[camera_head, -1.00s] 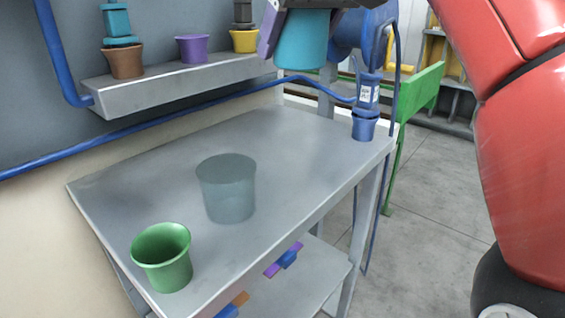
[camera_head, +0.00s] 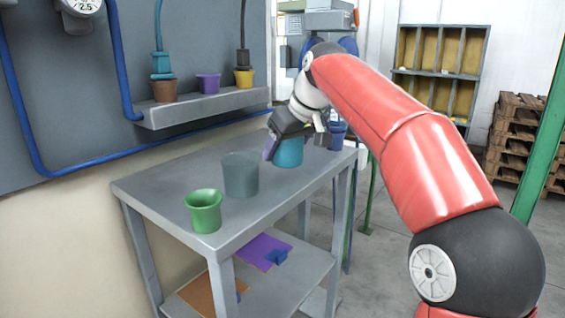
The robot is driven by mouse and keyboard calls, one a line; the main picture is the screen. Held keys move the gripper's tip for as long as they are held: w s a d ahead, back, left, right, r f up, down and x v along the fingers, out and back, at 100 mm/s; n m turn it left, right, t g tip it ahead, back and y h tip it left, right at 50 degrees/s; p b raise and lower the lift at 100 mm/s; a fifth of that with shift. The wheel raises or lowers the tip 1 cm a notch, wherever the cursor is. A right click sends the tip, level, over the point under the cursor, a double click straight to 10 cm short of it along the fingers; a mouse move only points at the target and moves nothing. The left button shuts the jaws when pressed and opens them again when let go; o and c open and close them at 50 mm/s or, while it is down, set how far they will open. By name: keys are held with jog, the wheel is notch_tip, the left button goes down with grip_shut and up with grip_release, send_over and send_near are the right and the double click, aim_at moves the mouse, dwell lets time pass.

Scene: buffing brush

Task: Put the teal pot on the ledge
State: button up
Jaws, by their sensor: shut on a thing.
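The teal pot (camera_head: 289,153) is in my gripper (camera_head: 290,138), over the far right part of the grey table. The gripper is shut on the pot's upper part and hides its rim. I cannot tell whether the pot's base touches the table. The grey ledge (camera_head: 205,110) is on the wall at the upper left, left of and higher in the picture than the held pot. A brown pot (camera_head: 164,91), a purple pot (camera_head: 208,83) and a yellow pot (camera_head: 244,77) stand on it.
A green pot (camera_head: 204,211) and a translucent grey-blue pot (camera_head: 240,174) stand on the table (camera_head: 165,190). A blue pot (camera_head: 337,136) is by its far right corner, just beyond the gripper. Blue pipes (camera_head: 122,60) run along the wall beside and below the ledge.

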notch_tip(320, 180, down, 3)
jog(key=shift+r+b, duration=0.15)
jog(key=shift+b, duration=0.5)
jog(key=shift+r, duration=0.2)
jog(key=shift+f, duration=0.15)
jog(key=o, duration=1)
jog(key=shift+r+p, duration=0.3)
jog(key=shift+r, duration=0.05)
jog(key=p+v, duration=0.2)
jog(key=v, duration=0.9)
jog(key=shift+s+d+r, duration=0.2)
jog(key=shift+r, duration=0.05)
